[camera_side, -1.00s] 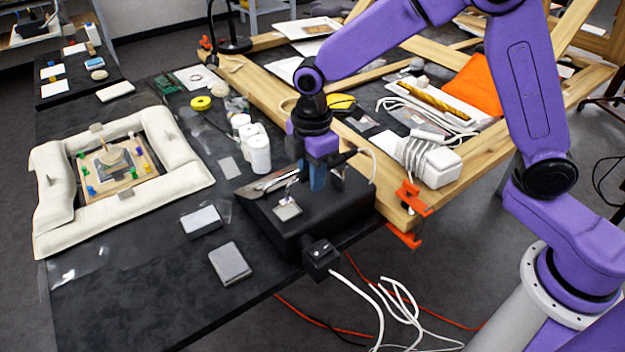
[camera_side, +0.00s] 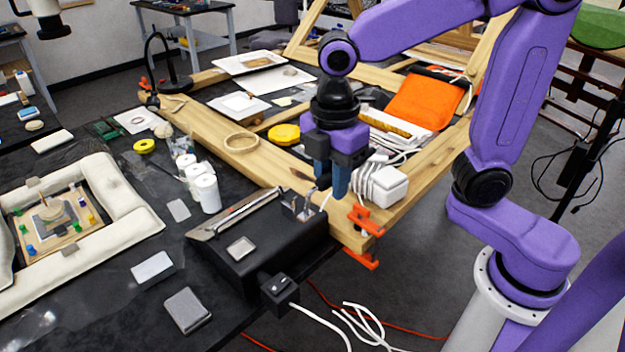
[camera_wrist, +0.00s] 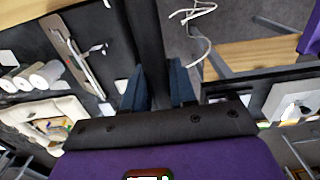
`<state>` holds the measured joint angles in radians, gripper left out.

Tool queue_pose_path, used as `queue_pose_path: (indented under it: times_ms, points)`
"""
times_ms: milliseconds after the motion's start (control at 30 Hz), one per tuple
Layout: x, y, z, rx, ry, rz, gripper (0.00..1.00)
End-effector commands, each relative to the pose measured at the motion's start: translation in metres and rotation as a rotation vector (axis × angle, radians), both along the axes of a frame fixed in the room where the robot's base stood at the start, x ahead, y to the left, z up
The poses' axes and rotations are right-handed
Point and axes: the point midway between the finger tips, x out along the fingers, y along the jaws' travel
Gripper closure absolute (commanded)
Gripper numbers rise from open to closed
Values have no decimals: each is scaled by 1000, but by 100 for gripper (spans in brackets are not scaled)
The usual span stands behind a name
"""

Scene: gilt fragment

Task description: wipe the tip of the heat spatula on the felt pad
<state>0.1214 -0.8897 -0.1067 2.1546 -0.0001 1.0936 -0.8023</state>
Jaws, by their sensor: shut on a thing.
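My gripper (camera_side: 331,190) points down beside the wooden frame's near corner, behind and right of the black station box. In the wrist view, its blue fingers (camera_wrist: 158,88) are closed on a long dark handle (camera_wrist: 145,35), which I take to be the heat spatula. Its tip cannot be made out in either view. The felt pad is not certain: a thick grey pad (camera_side: 187,310) lies on the black table at the front, and a lighter grey block (camera_side: 152,268) lies behind it. Both are well left of my gripper.
The black station box (camera_side: 265,250) carries a long metal tray (camera_side: 240,212). White rolls (camera_side: 205,192) stand left of it. The wooden frame (camera_side: 290,180), an orange clamp (camera_side: 366,220) and a white coiled-cable block (camera_side: 383,185) are close to my gripper. A padded cream border (camera_side: 125,195) lies at left.

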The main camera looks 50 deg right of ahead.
Motion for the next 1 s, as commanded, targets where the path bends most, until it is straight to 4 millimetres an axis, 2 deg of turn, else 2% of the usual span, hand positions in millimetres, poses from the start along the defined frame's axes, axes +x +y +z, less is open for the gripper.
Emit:
queue_pose_path:
  times_ms: [167,267,567,800,1000]
  points:
    - [0,7,0,-1,1,-36,100]
    - [8,24,-5,-3,3,-110,100]
    - [47,108,-40,-5,3,-470,100]
    - [67,172,-83,-5,2,-768,100]
    - [75,208,-114,-3,1,-955,100]
